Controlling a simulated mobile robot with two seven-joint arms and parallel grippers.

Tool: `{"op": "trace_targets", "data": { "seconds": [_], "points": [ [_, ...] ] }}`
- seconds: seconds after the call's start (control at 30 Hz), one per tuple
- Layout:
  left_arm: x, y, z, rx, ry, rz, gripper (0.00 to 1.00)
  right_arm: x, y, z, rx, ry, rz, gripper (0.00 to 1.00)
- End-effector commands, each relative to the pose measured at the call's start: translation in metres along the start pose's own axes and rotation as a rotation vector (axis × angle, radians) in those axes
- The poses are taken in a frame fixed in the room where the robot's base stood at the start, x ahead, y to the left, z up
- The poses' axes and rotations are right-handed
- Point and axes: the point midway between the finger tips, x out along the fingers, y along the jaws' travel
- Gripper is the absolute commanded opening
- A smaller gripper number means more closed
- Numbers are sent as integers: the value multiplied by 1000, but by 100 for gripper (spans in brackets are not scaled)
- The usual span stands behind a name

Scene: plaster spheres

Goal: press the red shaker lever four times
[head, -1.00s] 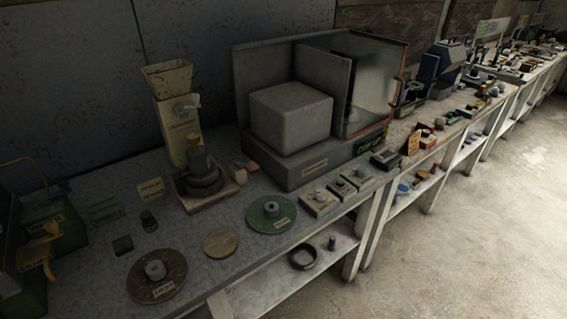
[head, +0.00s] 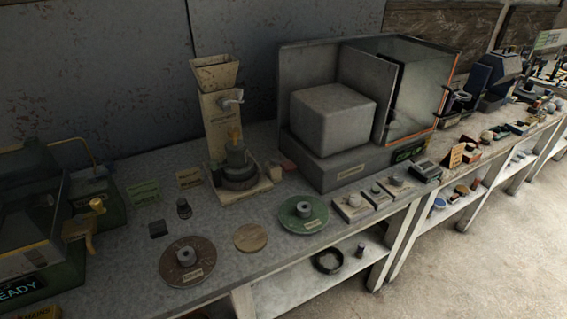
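I see no lever that is clearly red. At the left edge stands a dark green machine (head: 66,270), partly cut off by the frame, with a lit panel reading "READY". A yellow lever-like part (head: 80,232) with a knob on top sticks up at its right front side. A hopper device (head: 217,125) with a small grey spout or crank stands on a pale base at the back of the bench. I cannot tell which of these is the shaker. Neither of my grippers is in view.
A grey cabinet with a block (head: 333,121) stands mid-bench. A brown disc (head: 172,272), a wooden disc (head: 250,238) and a green disc (head: 289,220) lie along the front. Small items continue right. Open floor (head: 500,260) lies at the lower right.

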Motion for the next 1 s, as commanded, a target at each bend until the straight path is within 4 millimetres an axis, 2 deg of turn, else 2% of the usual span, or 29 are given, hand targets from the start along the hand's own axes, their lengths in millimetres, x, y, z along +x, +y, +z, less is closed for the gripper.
{"op": "trace_targets", "data": {
  "seconds": [0.03, 0.23, 1.0],
  "points": [
    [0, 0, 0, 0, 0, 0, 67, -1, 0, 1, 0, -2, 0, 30],
    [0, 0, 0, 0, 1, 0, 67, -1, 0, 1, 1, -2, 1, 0],
    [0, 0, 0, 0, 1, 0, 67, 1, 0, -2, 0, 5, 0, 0]
  ]
}}
